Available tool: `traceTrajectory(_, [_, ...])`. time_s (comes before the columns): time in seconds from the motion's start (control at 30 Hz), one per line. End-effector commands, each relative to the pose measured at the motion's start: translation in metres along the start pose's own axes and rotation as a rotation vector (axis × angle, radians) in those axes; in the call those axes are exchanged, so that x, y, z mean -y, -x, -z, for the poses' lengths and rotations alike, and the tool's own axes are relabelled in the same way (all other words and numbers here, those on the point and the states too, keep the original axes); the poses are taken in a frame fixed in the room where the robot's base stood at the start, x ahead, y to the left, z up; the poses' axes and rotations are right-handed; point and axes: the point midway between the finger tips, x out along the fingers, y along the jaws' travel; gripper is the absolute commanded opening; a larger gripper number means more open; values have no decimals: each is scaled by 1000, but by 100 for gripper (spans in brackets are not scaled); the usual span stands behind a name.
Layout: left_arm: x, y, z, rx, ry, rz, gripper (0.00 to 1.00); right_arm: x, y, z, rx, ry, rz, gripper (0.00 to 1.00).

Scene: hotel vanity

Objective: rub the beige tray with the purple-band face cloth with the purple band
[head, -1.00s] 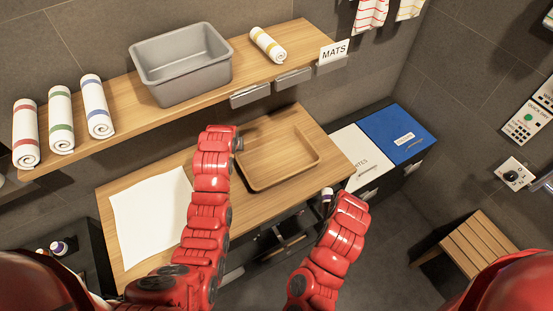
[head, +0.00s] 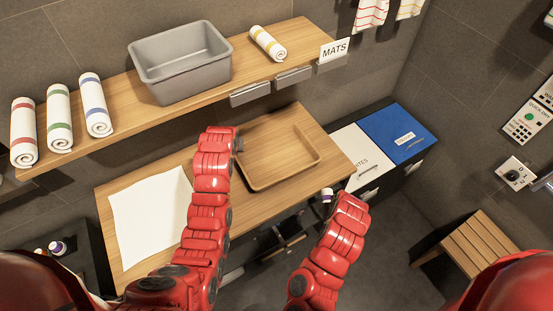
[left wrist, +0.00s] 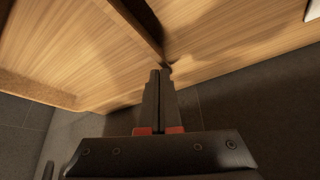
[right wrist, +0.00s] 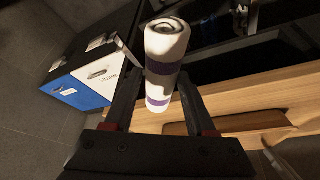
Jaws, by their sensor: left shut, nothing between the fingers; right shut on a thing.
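The beige tray (head: 277,157) lies on the right part of the wooden counter, open side up and bare inside. The purple-band face cloth (right wrist: 165,55) is a white roll with purple bands. My right gripper (right wrist: 158,88) is shut on it. In the head view only a small part of the cloth (head: 327,195) shows beside my right arm, near the counter's front edge, apart from the tray. My left gripper (left wrist: 160,74) is shut and empty. In the head view it is mostly hidden by its arm at the tray's left rim. Its tips look close to the tray wall; contact cannot be told.
A white mat (head: 150,215) lies on the counter's left part. The shelf above holds a grey bin (head: 180,65), rolled cloths (head: 59,118) and a yellow-striped roll (head: 268,43). White (head: 356,150) and blue (head: 398,132) boxes stand right of the counter. A slatted stool (head: 470,245) stands right.

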Motion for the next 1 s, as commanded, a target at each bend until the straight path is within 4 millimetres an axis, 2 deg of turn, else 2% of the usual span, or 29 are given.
traceTrajectory(0.27, [0, 5, 3, -2, 0, 0, 0, 0, 0, 0, 0, 0, 0, 11])
traceTrajectory(0.8, [0, 46, 26, -2, 0, 0, 0, 0, 2, 1, 0, 0, 0, 11])
traceTrajectory(1.0, [0, 53, 29, -1, 0, 0, 0, 0, 2, 1, 0, 0, 0, 11])
